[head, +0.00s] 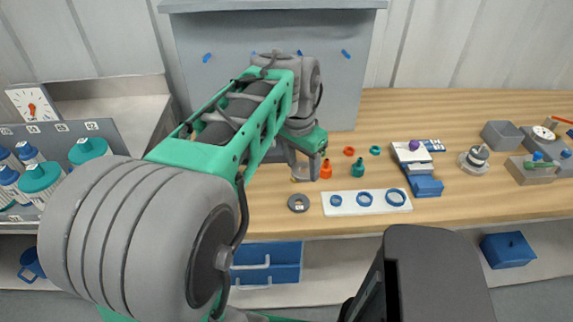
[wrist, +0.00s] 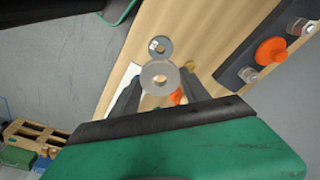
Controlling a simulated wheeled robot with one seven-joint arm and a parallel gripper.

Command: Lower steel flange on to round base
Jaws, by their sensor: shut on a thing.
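My gripper (wrist: 160,88) is shut on the steel flange (wrist: 160,74), a pale round disc with a central hole between the two fingers in the wrist view. In the head view my gripper (head: 304,172) is over the wooden bench, and the flange is mostly hidden there. A darker grey ring with a small white label, seemingly the round base (head: 298,203), lies flat nearer the front edge. It also shows in the wrist view (wrist: 165,52), just above the flange in the picture. The flange is not over its centre; the height between them is hard to tell.
A white plate with blue rings (head: 367,202) lies right of the base. Orange and green small bottles (head: 358,168) stand close to the gripper. A blue block (head: 425,186) and a round metal piece (head: 474,160) stand further right. A grey panel (head: 270,70) rises behind.

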